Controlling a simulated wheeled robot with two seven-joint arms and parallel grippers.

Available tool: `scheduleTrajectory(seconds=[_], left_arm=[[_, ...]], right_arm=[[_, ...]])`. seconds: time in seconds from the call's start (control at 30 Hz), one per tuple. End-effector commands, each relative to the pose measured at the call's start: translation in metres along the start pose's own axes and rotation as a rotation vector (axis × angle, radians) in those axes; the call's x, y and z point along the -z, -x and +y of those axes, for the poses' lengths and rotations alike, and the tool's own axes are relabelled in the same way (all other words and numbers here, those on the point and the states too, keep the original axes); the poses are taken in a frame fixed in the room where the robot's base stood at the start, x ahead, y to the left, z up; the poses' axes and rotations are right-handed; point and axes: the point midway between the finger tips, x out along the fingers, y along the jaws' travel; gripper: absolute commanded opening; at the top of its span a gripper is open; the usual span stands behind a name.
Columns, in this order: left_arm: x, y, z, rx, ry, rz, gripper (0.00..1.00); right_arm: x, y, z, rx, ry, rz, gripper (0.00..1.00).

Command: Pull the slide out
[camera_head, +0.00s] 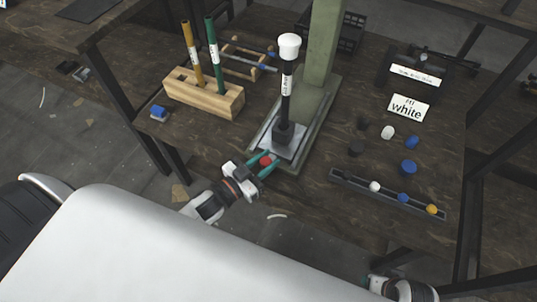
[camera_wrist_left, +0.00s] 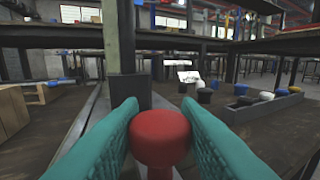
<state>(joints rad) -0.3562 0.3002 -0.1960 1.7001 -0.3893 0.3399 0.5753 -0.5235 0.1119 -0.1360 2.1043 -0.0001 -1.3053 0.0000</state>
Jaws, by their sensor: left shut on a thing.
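The rivet press has a green column (camera_head: 320,45) on a base plate (camera_head: 312,125). A light metal slide (camera_head: 268,139) lies at the front of the base. A dark tool with a white cap (camera_head: 289,46) stands upright over the slide. A red knob (camera_head: 265,160) is at the slide's front end; it fills the middle of the left wrist view (camera_wrist_left: 160,137). My left gripper (camera_head: 264,163) is shut on the red knob, one teal finger on each side. Part of my right arm shows at the bottom right; its fingers cannot be made out.
A wooden block (camera_head: 203,93) holding a yellow and a green tool stands left of the press. A blue piece (camera_head: 158,113) lies near the table edge. A grey rail (camera_head: 388,193) with coloured rivets, several loose rivets and a "white" card (camera_head: 408,108) are at right.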

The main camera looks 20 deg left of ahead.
Motion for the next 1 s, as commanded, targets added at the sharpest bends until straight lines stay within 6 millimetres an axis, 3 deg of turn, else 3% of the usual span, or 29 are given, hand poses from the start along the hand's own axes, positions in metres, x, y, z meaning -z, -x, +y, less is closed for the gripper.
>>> scheduleTrajectory(seconds=[0.33, 0.37, 0.5, 0.8, 0.93, 1.0], left_arm=[[0.002, 0.004, -0.003, 0.005, 0.003, 0.004, 0.00], [0.003, 0.004, -0.003, 0.005, 0.003, 0.005, 0.32], [0.002, 0.003, -0.003, 0.004, 0.003, 0.004, 0.52], [0.002, 0.005, -0.002, 0.003, 0.002, 0.003, 0.52], [0.002, 0.019, -0.002, 0.003, 0.001, 0.006, 0.52], [0.001, 0.032, -0.002, 0.003, 0.002, 0.007, 0.52]], right_arm=[[0.000, -0.001, 0.000, 0.000, 0.000, 0.000, 0.64], [0.000, -0.001, 0.000, 0.000, 0.000, 0.000, 0.64], [0.000, -0.001, 0.000, 0.000, 0.000, 0.000, 0.64], [0.000, 0.000, 0.000, 0.000, 0.000, -0.001, 0.64], [-0.001, 0.000, 0.000, 0.000, 0.000, -0.005, 0.64], [0.003, -0.011, 0.001, -0.001, 0.001, 0.006, 0.64]])
